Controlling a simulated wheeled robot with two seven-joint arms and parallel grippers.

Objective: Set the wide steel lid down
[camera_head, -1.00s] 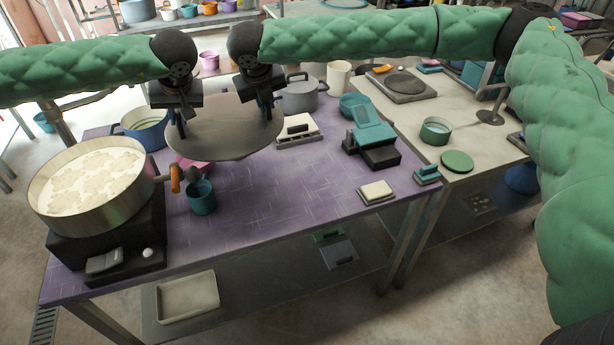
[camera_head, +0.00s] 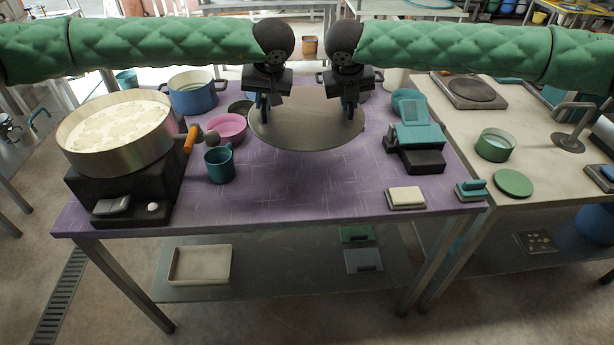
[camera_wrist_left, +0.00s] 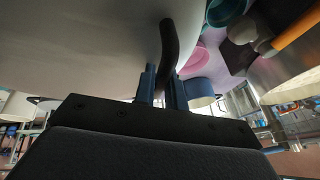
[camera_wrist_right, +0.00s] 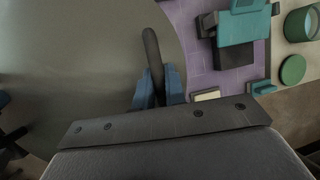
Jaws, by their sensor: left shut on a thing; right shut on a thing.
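The wide steel lid (camera_head: 305,128) is a broad grey disc held over the back middle of the purple table. My left gripper (camera_head: 264,110) is shut on the lid's dark handle at its left side; the handle (camera_wrist_left: 168,45) shows between the fingers in the left wrist view. My right gripper (camera_head: 349,108) is shut on the handle at the right side, and that handle (camera_wrist_right: 152,50) shows in the right wrist view. The large pan (camera_head: 118,135) of pale soy milk stands uncovered on a black burner at the left.
A pink bowl (camera_head: 227,127) and a teal mug (camera_head: 220,164) stand just left of the lid. A blue pot (camera_head: 193,93) stands behind them. A teal scale-like device (camera_head: 417,140) stands to the right. The purple table's front middle (camera_head: 300,185) is clear.

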